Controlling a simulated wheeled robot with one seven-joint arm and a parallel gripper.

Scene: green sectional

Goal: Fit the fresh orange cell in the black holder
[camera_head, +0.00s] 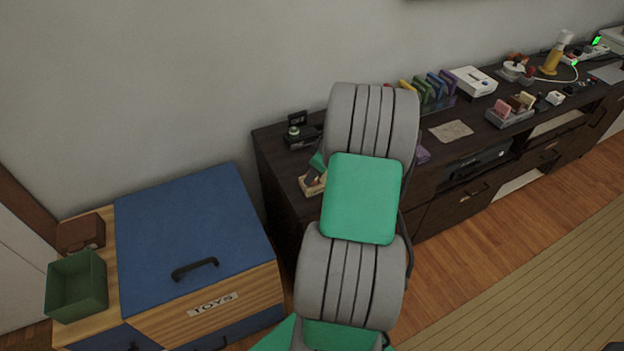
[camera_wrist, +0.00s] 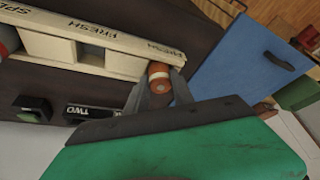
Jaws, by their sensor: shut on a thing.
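My gripper (camera_wrist: 158,88) is shut on an orange cell (camera_wrist: 159,76) with a pale band, seen nearly end-on in the wrist view. The cell is at the right end of a pale wooden rack (camera_wrist: 88,34) marked FRESH and SPENT; I cannot tell whether it is clear of the rack. Part of another cell (camera_wrist: 5,42) shows at the left edge. A black piece labelled TWO (camera_wrist: 92,110), apparently part of the black holder, lies below the rack. In the head view the black holder (camera_head: 302,139) stands behind the rack (camera_head: 311,187), partly hidden by my arm.
A green button (camera_wrist: 33,109) is beside the TWO label. A small OFF sign (camera_head: 298,118) stands at the dark cabinet's left end. The blue toy chest (camera_head: 190,230) and a green bin (camera_head: 77,287) are left of the cabinet. More items crowd the cabinet top to the right.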

